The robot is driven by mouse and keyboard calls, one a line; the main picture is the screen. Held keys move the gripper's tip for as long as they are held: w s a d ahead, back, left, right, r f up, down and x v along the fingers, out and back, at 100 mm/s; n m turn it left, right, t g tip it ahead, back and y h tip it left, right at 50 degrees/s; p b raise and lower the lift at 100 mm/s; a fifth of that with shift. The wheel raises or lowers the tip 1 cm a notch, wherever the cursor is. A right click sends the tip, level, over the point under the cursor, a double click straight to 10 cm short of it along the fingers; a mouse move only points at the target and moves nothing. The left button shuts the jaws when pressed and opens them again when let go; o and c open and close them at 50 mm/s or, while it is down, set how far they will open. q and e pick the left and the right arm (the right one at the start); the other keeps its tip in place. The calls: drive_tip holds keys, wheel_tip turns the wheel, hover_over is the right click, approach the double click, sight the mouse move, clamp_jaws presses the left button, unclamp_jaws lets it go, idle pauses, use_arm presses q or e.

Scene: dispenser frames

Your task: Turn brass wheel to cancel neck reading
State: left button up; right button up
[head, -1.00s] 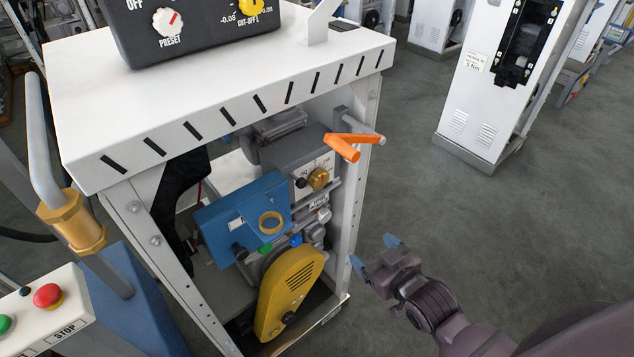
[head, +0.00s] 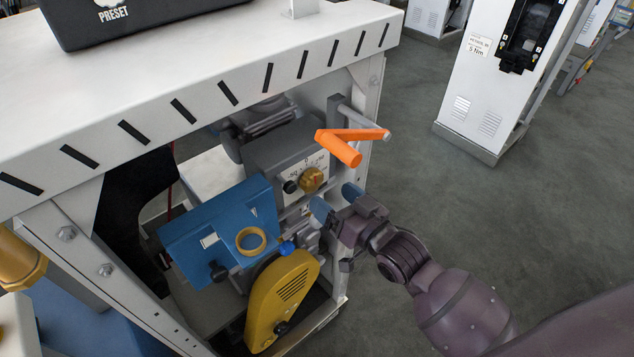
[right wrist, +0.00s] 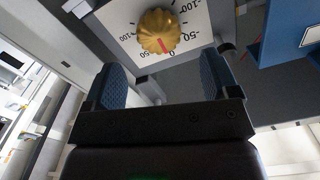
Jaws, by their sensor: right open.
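The brass wheel (head: 311,179) is a small knurled knob on a white dial plate (head: 297,190), on the grey unit inside the dispenser frame. In the right wrist view the brass wheel (right wrist: 159,31) shows at the top, with a red pointer line near the 0 mark of the scale. My right gripper (head: 337,200) is open and empty, just below and right of the wheel. In the right wrist view its blue fingertips (right wrist: 158,80) stand apart, with the wheel beyond them and not between them. My left gripper is not in view.
An orange crank handle (head: 345,148) sticks out just above the wheel. A blue bracket with a brass ring (head: 251,241) and a yellow guard (head: 283,300) lie below left. The frame's right upright (head: 362,120) stands close by.

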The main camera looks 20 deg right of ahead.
sight(316, 182)
drive_tip(key=x, duration=0.4)
drive_tip(key=shift+f, duration=0.1)
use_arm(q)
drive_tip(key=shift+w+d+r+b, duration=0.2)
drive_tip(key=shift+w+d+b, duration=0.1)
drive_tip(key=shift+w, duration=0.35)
use_arm(e)
drive_tip(key=shift+x, duration=0.8)
